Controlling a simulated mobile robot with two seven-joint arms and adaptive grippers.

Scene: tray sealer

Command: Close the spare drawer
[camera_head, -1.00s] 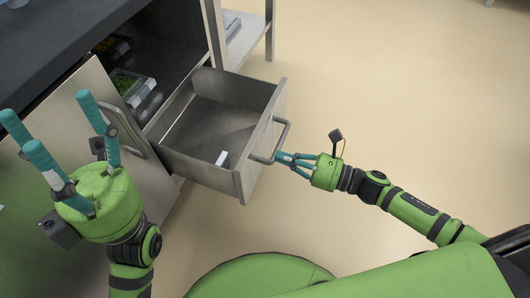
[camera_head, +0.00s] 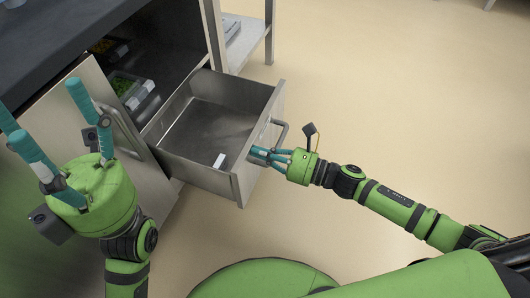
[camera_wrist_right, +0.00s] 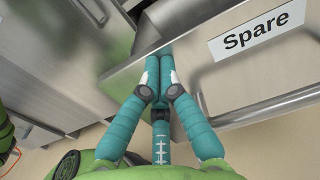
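The spare drawer (camera_head: 232,186) is a grey metal box, pulled well out of the cabinet and open at the top. Its front carries a "Spare" label (camera_wrist_right: 258,34) in the right wrist view and a bar handle (camera_head: 283,132). My right gripper (camera_head: 256,156) has its teal fingers close together at the drawer front, beside the handle. In the right wrist view its fingertips (camera_wrist_right: 160,58) meet at the front panel's edge, with nothing seen between them; exact contact is unclear. My left gripper (camera_head: 40,112) is open and empty, fingers spread, left of the drawer.
A grey hinged-looking panel with a handle (camera_head: 125,132) stands left of the drawer, behind my left gripper. The cabinet (camera_head: 70,35) holds food containers (camera_head: 130,90) on a shelf. A small white piece (camera_head: 219,160) shows inside the drawer. Floor to the right is clear.

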